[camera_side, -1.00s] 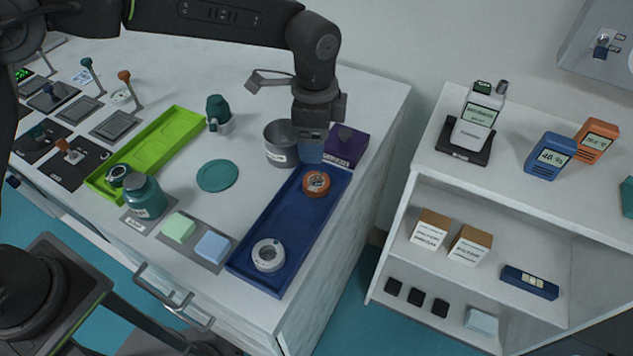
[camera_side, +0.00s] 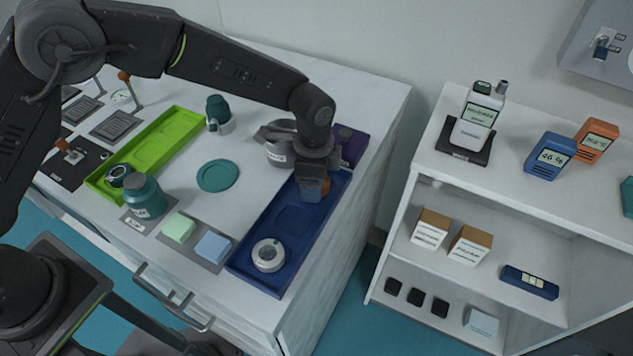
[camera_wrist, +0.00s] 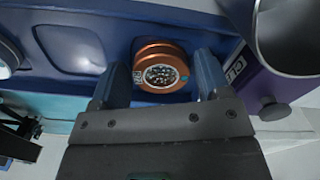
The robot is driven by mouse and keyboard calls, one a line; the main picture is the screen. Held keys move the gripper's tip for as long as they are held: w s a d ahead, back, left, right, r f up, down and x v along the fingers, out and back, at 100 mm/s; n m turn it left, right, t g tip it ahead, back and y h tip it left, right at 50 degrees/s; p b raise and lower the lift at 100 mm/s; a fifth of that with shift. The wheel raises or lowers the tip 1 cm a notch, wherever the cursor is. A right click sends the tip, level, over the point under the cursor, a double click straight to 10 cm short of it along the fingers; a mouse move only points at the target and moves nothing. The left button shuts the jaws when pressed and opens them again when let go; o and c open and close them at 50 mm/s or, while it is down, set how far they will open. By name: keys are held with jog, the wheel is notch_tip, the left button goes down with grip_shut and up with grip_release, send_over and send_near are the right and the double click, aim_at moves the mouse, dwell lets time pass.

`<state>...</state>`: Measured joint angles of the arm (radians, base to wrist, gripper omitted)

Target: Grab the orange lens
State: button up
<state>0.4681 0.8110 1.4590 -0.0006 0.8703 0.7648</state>
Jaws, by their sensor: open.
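The orange lens (camera_wrist: 160,67) is a round, ribbed orange piece with a dark speckled glass face. It lies in the dark blue tray (camera_side: 268,222), toward the tray's far end. In the side view my gripper (camera_side: 313,190) is low over that end and hides most of the lens. In the wrist view my gripper (camera_wrist: 158,80) is open, with one blue finger on each side of the lens. A gap shows between the lens and each finger, so I see no grip on it.
A grey-white ring lens (camera_side: 268,255) lies in the tray's near end. A metal cup (camera_side: 279,152) and a purple box (camera_side: 350,147) stand close beside the tray's far end. A teal disc (camera_side: 217,175) lies to the left, with bare tabletop around it.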

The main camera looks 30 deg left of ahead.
jog(key=shift+c, duration=0.5)
jog(key=c, duration=0.6)
